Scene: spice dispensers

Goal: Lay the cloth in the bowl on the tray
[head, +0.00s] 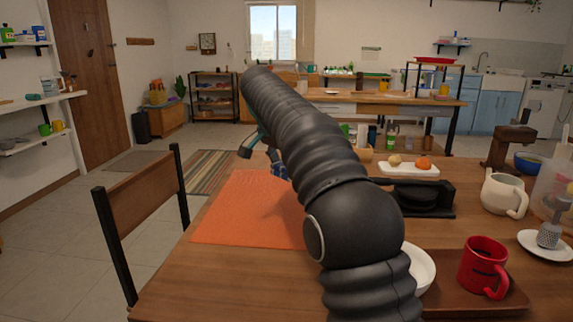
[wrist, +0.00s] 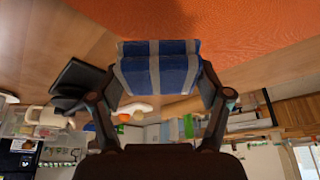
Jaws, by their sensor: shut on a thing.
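My gripper (head: 265,152) is shut on a rolled or folded cloth with blue and grey stripes (wrist: 160,68). In the wrist view the cloth spans the gap between both fingers. In the head view only a small blue part of the cloth (head: 279,171) shows, above the far part of the orange mat. A white bowl (head: 425,268) is at the front right, mostly hidden behind my arm, so its inside is barely seen. It is at the left part of a brown tray (head: 452,300). My gripper is well to the left of and beyond the bowl.
A red mug (head: 482,265) stands on the tray, right of the bowl. The orange mat (head: 235,215) looks bare where visible. A black stand (head: 428,199), a white plate with food (head: 405,170) and a cream pitcher (head: 500,194) are behind the tray. A chair (head: 143,205) is at the left.

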